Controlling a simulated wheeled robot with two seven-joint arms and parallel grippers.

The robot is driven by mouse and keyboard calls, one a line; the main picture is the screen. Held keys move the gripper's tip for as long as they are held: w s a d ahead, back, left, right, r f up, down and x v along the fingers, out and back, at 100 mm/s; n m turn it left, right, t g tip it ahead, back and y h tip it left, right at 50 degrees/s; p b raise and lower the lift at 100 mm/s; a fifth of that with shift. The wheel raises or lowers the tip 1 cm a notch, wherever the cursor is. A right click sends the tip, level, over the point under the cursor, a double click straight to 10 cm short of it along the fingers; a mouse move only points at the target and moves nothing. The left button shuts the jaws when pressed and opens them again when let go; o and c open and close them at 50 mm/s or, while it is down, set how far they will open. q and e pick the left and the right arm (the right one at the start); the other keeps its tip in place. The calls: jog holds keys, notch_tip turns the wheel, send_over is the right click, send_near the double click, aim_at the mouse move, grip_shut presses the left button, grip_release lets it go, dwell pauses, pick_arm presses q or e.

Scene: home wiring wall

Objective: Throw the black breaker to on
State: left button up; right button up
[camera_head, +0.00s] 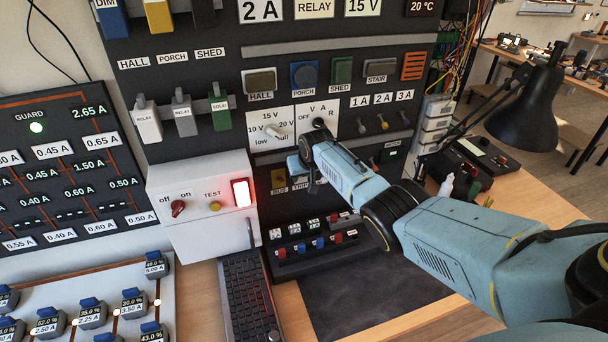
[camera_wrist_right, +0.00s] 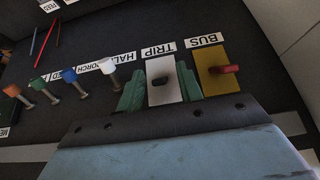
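In the right wrist view, a short black breaker lever (camera_wrist_right: 158,82) stands on a white plate labelled TRIP (camera_wrist_right: 161,69). My right gripper (camera_wrist_right: 162,90) is open, with one green finger on each side of that plate. The lever is between the fingers, and I see no contact with it. Whether it is on or off I cannot tell. In the head view my right gripper (camera_head: 304,166) is in front of the lower panel and hides the black breaker. My left gripper is not in view.
A red lever (camera_wrist_right: 225,70) on a yellow BUS plate is close beside one finger. Several coloured toggles (camera_wrist_right: 72,82) stand on the other side. In the head view a black rotary knob (camera_head: 319,124) is just above my gripper. A white box (camera_head: 205,205) is to the left.

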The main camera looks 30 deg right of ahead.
jog(key=shift+s+r+p, duration=0.2)
jog(key=shift+r+p, duration=0.2)
jog(key=shift+r, duration=0.15)
jog(key=p+v, duration=0.1)
jog(key=v, duration=1.1)
jog(key=shift+p, duration=0.35)
jog(key=shift+s+a, duration=0.1)
jog(key=shift+s, duration=0.05)
